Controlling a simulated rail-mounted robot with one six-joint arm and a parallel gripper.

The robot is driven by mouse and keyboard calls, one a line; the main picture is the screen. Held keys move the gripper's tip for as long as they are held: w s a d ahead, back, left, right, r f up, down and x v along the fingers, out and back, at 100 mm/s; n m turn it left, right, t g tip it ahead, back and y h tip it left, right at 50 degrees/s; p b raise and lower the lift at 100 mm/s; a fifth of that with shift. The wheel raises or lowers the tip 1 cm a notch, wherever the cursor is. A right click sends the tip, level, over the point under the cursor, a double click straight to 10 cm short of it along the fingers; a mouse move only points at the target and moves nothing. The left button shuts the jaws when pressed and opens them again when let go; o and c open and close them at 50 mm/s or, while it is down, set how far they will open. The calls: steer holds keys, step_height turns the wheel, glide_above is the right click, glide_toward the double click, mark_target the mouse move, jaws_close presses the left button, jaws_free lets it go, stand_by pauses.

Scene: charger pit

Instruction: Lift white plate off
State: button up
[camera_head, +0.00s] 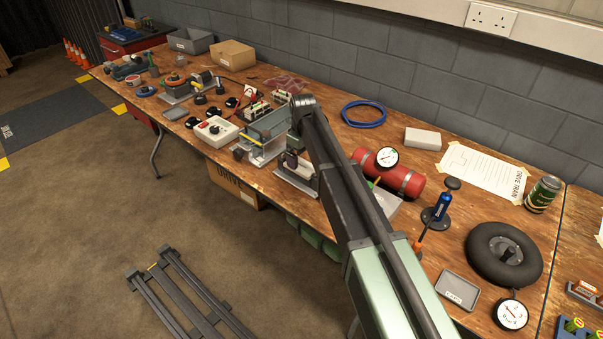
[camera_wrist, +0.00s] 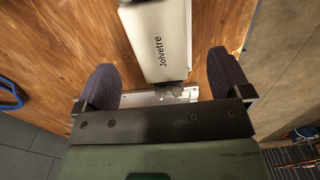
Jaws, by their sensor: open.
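A pale, off-white block-like body marked "Jolvetre" (camera_wrist: 160,38) lies between the fingers of my gripper (camera_wrist: 162,62) in the wrist view. A flat whitish plate (camera_wrist: 143,98) shows in part at its near end, low against the wood. I cannot tell which of these is the white plate. My gripper is open, with dark padded fingers on either side of the body and gaps at both sides. In the head view my gripper (camera_head: 296,160) is low over the bench's front edge, above a pale base plate (camera_head: 298,180). My arm hides part of this spot.
A grey-green machine (camera_head: 268,128) and a white control box (camera_head: 215,131) stand close left of my gripper. A red cylinder (camera_head: 402,180) with a gauge lies right of my arm. A blue cable coil (camera_head: 363,113) lies behind. The wooden bench (camera_head: 330,135) is bare around the coil.

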mark_target(303, 166)
step_height(303, 166, down, 4)
steer(key=b, duration=0.2)
steer(key=shift+f+b, duration=0.15)
steer(key=shift+b, duration=0.2)
steer(key=shift+r, duration=0.25)
steer(key=shift+c, duration=0.3)
steer(key=c, duration=1)
step_height(303, 166, up, 20)
steer(key=p, duration=2)
steer(key=shift+f, duration=0.1)
